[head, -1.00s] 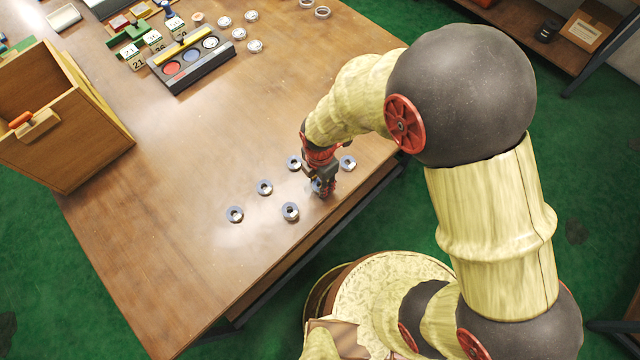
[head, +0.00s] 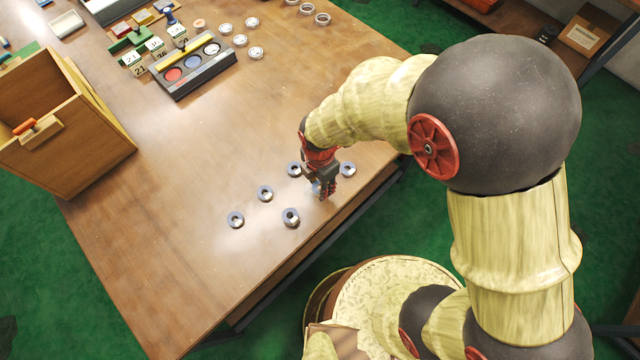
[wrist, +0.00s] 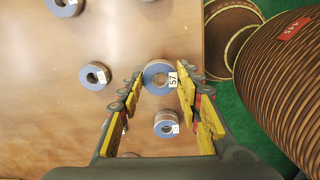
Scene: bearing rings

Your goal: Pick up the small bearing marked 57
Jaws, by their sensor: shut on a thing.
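The small bearing marked 57 (wrist: 160,77) is a blue-grey ring with a white tag reading 57, seen in the wrist view between my fingertips. My gripper (wrist: 161,84) is shut on it, with a yellow-padded finger at its left and right sides. In the head view my gripper (head: 324,190) points down near the table's front edge and mostly hides the held bearing. I cannot tell whether the bearing is clear of the table. Another tagged bearing (wrist: 167,123) shows lower between the fingers; its number is unreadable.
Other bearings lie close by: one at the left (head: 294,170), one at the right (head: 348,169), one in front (head: 291,217), and two farther left (head: 265,192) (head: 236,219). A wooden box (head: 70,150) and a tray with coloured discs (head: 205,76) stand farther off. The table's middle is clear.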

